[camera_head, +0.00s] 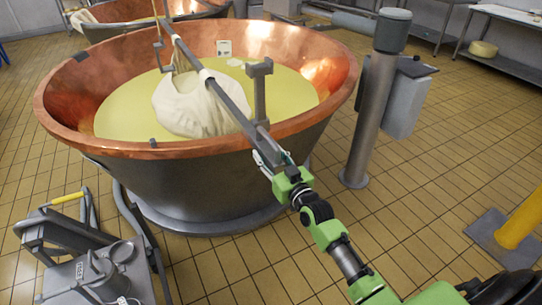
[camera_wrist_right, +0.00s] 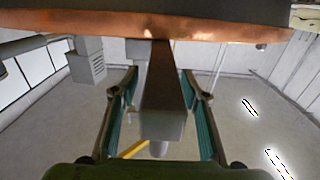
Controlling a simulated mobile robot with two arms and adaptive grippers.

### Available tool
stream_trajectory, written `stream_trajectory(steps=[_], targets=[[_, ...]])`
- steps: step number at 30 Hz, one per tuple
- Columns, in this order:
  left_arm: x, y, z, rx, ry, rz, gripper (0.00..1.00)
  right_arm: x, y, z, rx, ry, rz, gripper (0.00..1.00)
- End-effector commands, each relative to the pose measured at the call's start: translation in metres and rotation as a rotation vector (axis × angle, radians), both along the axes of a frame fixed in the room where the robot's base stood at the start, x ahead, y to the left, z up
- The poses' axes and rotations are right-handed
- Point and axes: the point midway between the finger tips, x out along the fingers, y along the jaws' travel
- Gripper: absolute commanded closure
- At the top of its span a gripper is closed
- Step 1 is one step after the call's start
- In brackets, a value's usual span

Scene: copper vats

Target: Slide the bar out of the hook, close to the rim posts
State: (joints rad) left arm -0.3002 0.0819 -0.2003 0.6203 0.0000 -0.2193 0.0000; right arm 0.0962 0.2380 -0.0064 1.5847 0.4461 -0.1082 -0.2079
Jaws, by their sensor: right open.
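The long grey bar (camera_head: 228,99) crosses over the copper vat (camera_head: 55,102) from the far side to the near rim. A white cloth bundle (camera_head: 190,105) sits under it in the yellow liquid. A grey rim post (camera_head: 259,92) with a forked top stands beside the bar's near part. My right gripper (camera_head: 272,160) is at the bar's near end, outside the rim. In the right wrist view its open fingers (camera_wrist_right: 163,100) stand either side of the grey bar end (camera_wrist_right: 166,85). Contact is unclear.
A grey column (camera_head: 372,110) with a box stands right of the vat. A metal cart (camera_head: 85,270) with a yellow handle is at the lower left. A yellow post (camera_head: 520,222) stands at the right. The tiled floor between is clear.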

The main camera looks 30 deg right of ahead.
Motion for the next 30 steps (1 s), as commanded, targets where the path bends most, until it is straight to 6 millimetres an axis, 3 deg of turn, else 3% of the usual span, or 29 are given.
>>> stream_trajectory(steps=[5, 15, 21, 30], targets=[[-0.001, 0.000, 0.000, 0.000, 0.002, 0.000, 0.60, -0.012, 0.000, -0.002, 0.000, 0.003, 0.001, 0.58], [0.000, -0.001, 0.000, -0.001, 0.001, 0.001, 0.60, -0.079, -0.004, -0.002, -0.001, 0.003, -0.001, 0.58], [0.000, -0.001, 0.000, -0.001, 0.000, 0.001, 0.60, -0.109, -0.006, -0.002, -0.001, 0.003, -0.002, 0.58], [0.000, -0.002, 0.000, -0.002, 0.000, 0.001, 0.60, -0.121, -0.007, 0.000, 0.000, -0.001, -0.004, 0.58]])
